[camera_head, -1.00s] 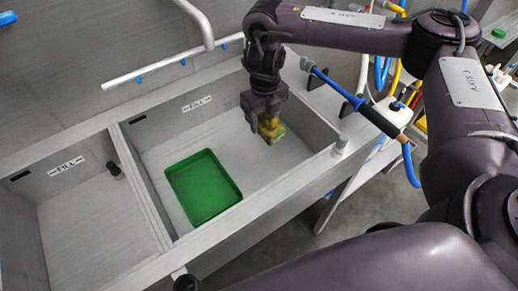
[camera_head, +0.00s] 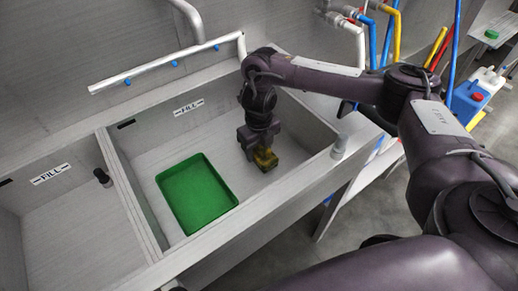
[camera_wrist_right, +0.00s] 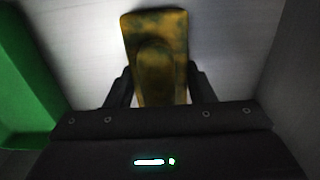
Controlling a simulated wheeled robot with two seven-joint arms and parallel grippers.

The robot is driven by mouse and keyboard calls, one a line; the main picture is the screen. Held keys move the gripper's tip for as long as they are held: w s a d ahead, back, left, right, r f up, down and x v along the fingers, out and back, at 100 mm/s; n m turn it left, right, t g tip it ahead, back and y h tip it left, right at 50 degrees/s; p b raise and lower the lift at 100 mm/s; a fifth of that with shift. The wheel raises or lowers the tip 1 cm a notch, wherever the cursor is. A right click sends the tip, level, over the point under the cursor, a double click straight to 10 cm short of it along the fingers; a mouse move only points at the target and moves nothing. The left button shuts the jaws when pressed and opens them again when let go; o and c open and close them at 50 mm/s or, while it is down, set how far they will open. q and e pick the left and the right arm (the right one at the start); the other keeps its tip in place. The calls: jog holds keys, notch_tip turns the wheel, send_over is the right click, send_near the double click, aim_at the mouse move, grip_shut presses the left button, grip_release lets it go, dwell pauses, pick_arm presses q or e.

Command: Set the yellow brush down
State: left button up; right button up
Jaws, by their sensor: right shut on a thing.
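The yellow brush (camera_head: 265,160) is a worn yellow block with dark patches, in the right-hand sink basin. My right gripper (camera_head: 259,147) reaches down into this basin and is shut on the brush. In the right wrist view the brush (camera_wrist_right: 157,60) sits between the two fingers and sticks out past them. The brush is low, close to the basin floor (camera_head: 240,168); I cannot tell whether it touches. My left gripper is not in view.
A green tray (camera_head: 197,192) lies on the basin floor left of the brush; its wall also shows in the right wrist view (camera_wrist_right: 22,80). Basin walls enclose the space, with a divider (camera_head: 131,190) on the left. Bare floor lies between tray and brush.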

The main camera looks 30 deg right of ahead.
jog(key=shift+f, duration=0.1)
jog(key=o, duration=1.1)
jog(key=shift+c, duration=0.2)
jog(key=shift+r, duration=0.35)
notch_tip(320, 180, up, 12)
jog(key=p, duration=0.4)
jog(key=shift+f, duration=0.25)
